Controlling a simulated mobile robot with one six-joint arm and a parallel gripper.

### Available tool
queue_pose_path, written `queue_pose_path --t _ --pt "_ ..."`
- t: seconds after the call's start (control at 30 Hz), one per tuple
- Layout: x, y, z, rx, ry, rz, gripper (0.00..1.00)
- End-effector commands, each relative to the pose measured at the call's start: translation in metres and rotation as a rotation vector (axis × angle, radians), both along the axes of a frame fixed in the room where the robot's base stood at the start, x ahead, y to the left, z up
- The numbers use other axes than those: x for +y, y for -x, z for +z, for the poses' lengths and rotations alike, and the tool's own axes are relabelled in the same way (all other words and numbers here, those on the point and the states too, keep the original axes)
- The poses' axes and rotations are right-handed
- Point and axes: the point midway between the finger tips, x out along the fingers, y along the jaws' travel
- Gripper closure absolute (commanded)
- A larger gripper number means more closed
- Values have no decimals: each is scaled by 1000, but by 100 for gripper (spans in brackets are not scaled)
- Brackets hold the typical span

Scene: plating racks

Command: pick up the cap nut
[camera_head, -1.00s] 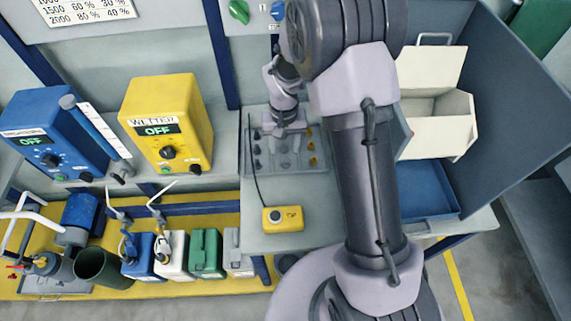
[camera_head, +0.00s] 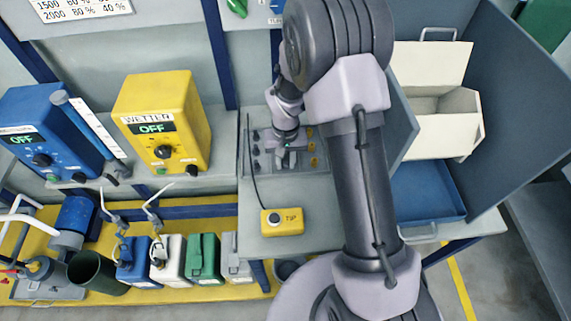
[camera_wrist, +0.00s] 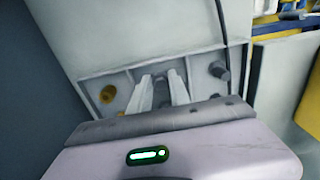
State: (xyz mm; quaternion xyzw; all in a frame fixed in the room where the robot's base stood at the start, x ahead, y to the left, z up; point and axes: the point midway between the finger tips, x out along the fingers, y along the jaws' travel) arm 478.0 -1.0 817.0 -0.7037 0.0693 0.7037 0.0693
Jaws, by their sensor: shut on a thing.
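My gripper (camera_head: 286,160) is over the grey parts tray (camera_head: 318,168) on the bench, fingers pointing down. In the wrist view its two pale fingers (camera_wrist: 162,82) stand a little apart, shut on a small part at their tips. That part, the cap nut, is mostly hidden between the fingers and too small to make out clearly. Brass-coloured parts (camera_head: 313,162) sit along the tray's right side in the head view. One brass part (camera_wrist: 108,94) shows left of the fingers in the wrist view, and a dark part (camera_wrist: 218,70) shows right of them.
A yellow TIP box (camera_head: 282,222) with a cable stands in front of the tray. A yellow WETTER unit (camera_head: 160,120) is to the left. A cream open box (camera_head: 432,125) and a blue tray (camera_head: 425,190) are to the right, beyond a grey panel (camera_head: 400,120).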

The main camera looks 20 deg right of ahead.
Motion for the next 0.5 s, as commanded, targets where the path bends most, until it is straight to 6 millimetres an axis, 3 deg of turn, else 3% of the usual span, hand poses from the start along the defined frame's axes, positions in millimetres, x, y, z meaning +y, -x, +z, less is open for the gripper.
queue_pose_path --t 0.27,0.5 --pt "0 -1 9 -1 0 0 100" --pt "0 -1 74 -3 0 0 100"
